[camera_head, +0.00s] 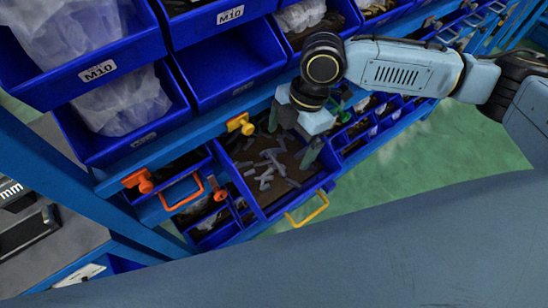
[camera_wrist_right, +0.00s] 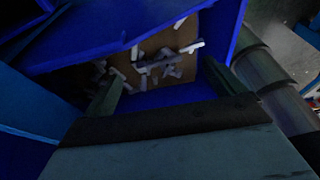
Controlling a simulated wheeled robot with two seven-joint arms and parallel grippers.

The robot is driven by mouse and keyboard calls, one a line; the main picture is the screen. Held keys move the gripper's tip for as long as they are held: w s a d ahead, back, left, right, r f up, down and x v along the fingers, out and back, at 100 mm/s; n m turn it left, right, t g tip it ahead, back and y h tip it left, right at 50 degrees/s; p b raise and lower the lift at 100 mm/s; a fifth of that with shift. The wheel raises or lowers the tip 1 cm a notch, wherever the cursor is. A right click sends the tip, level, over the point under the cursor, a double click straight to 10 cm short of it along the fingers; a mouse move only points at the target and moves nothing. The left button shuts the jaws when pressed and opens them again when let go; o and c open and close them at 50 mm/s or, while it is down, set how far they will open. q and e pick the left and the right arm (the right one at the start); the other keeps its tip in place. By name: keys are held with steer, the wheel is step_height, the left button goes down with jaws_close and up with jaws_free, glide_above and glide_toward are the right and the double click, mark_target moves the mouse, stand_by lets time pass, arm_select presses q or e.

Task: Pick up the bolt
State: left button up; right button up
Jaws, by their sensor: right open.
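Several grey bolts (camera_head: 266,176) lie loose in a blue bin (camera_head: 246,199) with a brown bottom, in the lower part of the rack. They also show in the right wrist view as pale bolts (camera_wrist_right: 160,64) in a heap at odd angles. My right gripper (camera_head: 293,140) is open above the back right part of this bin, its fingers pointing down. In the right wrist view the fingers of the right gripper (camera_wrist_right: 163,88) stand apart, with nothing seen held between them. Which single bolt is meant cannot be told. My left gripper does not show.
Blue bins labelled M10 (camera_head: 232,52) hang close above the bolt bin. A yellow handle (camera_head: 307,210) sticks out at its front, and an orange handle (camera_head: 182,193) is to its left. Small divided bins (camera_head: 361,129) lie to the right. Green floor (camera_head: 440,150) is clear beyond.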

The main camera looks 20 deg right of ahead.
mark_target(277, 162)
steer(key=shift+s+a+f, duration=0.1)
steer(key=shift+a+f, duration=0.25)
steer(key=shift+f, duration=0.1)
steer(key=x, duration=0.1)
steer(key=a+x, duration=0.1)
steer(key=x, duration=0.1)
steer(key=shift+f, duration=0.45)
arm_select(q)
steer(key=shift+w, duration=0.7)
arm_select(e)
steer(key=c, duration=1.1)
